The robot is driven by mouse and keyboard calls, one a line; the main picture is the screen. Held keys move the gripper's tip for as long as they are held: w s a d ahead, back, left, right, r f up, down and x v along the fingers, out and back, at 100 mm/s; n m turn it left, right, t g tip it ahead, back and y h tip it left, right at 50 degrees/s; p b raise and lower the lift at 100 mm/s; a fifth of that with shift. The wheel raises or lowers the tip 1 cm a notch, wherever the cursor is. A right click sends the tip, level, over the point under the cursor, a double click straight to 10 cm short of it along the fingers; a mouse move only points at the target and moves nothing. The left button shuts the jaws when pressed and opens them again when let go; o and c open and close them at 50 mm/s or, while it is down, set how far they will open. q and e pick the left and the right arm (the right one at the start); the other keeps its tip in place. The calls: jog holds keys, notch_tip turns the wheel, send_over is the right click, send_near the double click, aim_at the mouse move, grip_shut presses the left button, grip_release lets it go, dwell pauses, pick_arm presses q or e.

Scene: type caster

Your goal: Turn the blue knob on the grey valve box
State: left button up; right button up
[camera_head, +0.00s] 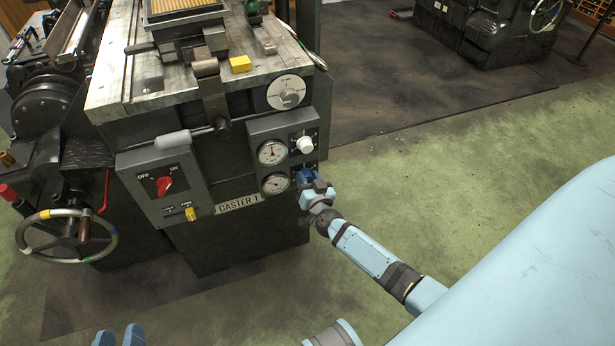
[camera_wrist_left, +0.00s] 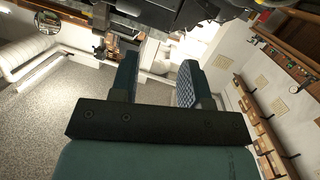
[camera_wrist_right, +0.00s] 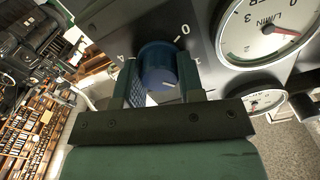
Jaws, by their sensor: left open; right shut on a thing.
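The grey valve box (camera_head: 289,135) is on the front of the caster, with two gauges, a white knob (camera_head: 305,145) above and the blue knob (camera_head: 305,174) at lower right. My right gripper (camera_head: 311,184) is shut on the blue knob and hides part of it. In the right wrist view the blue knob (camera_wrist_right: 158,68) sits between both fingers, with a white pointer mark and scale numbers around it. My left gripper (camera_head: 120,338) is low at the bottom left, away from the machine. In the left wrist view its fingers (camera_wrist_left: 158,82) are apart with nothing between them.
Left of the valve box is a switch box (camera_head: 165,186) with a red switch (camera_head: 164,186). A handwheel (camera_head: 66,236) stands further left. A yellow block (camera_head: 240,64) lies on the machine top (camera_head: 118,92). Green floor (camera_head: 450,150) is open to the right.

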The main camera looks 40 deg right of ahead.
jog(key=m, duration=0.3)
jog(key=shift+m, duration=0.3)
jog(key=m, duration=0.2)
jog(key=shift+f+m, duration=0.1)
jog(key=shift+m, duration=0.3)
jog(key=shift+m+b, duration=0.3)
jog(key=shift+m, duration=1.8)
pick_arm(q)
jog(key=shift+w+d+r+t+h, duration=0.15)
jog(key=shift+d+r+t+h, duration=0.1)
jog(key=shift+r, duration=0.35)
jog(key=shift+w+d+r+t+h, duration=0.15)
jog(key=shift+r+t, duration=0.1)
jog(key=shift+r, duration=0.3)
pick_arm(e)
jog(key=shift+m, duration=0.4)
pick_arm(q)
jog(key=shift+s+f, duration=0.1)
jog(key=shift+s, duration=0.05)
pick_arm(e)
jog(key=o, duration=0.8)
jog(key=shift+d, duration=0.1)
jog(key=shift+c, duration=0.2)
pick_arm(q)
jog(key=shift+s+a+f, duration=0.1)
jog(key=shift+f, duration=0.1)
pick_arm(e)
jog(key=shift+o, duration=0.8)
